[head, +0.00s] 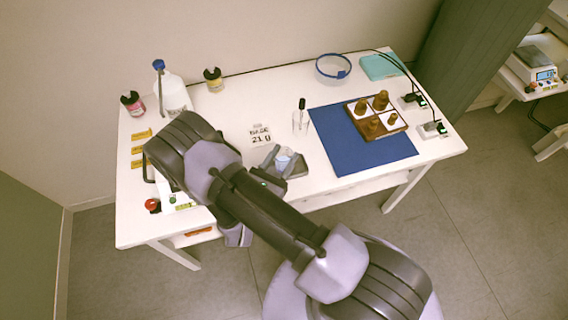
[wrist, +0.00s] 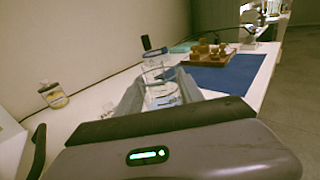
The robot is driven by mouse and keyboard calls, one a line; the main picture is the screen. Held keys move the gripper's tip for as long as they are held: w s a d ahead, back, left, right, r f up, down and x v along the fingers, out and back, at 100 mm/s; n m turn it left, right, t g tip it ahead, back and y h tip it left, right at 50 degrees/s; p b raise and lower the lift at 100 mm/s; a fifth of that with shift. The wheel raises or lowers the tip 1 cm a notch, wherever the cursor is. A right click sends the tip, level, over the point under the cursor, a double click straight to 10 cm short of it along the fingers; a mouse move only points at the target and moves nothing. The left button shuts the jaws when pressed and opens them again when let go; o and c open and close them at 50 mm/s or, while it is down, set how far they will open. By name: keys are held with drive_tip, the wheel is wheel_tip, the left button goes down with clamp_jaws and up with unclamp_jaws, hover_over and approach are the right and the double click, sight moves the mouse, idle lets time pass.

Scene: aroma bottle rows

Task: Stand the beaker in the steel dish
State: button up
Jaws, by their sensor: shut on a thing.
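My gripper (head: 283,162) is over the front middle of the white table. It is shut on a small clear beaker (head: 284,163), which looks upright between the fingers. In the wrist view the beaker (wrist: 161,96) shows between the two grey fingers (wrist: 160,92), with its lower part partly hidden by my wrist housing. The gap between beaker and tabletop cannot be judged. I cannot make out the steel dish in either view; my arm covers part of the table's left side.
A clear vessel with a black-topped stick (head: 300,119) stands behind the gripper. A blue mat (head: 350,150) with a wooden weight tray (head: 390,129) lies right. A blue-rimmed bowl (head: 333,69) is at the back. A white bottle (head: 172,92) and small jars (head: 213,80) stand back left.

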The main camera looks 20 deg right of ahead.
sight(279, 170)
drive_tip(key=shift+w+d+f, duration=0.1)
drive_tip(key=shift+w+f, duration=0.15)
drive_tip(key=shift+f+b, duration=0.85)
drive_tip(key=shift+f, duration=0.6)
drive_tip(key=shift+f, duration=0.2)
drive_tip(key=o, duration=1.4)
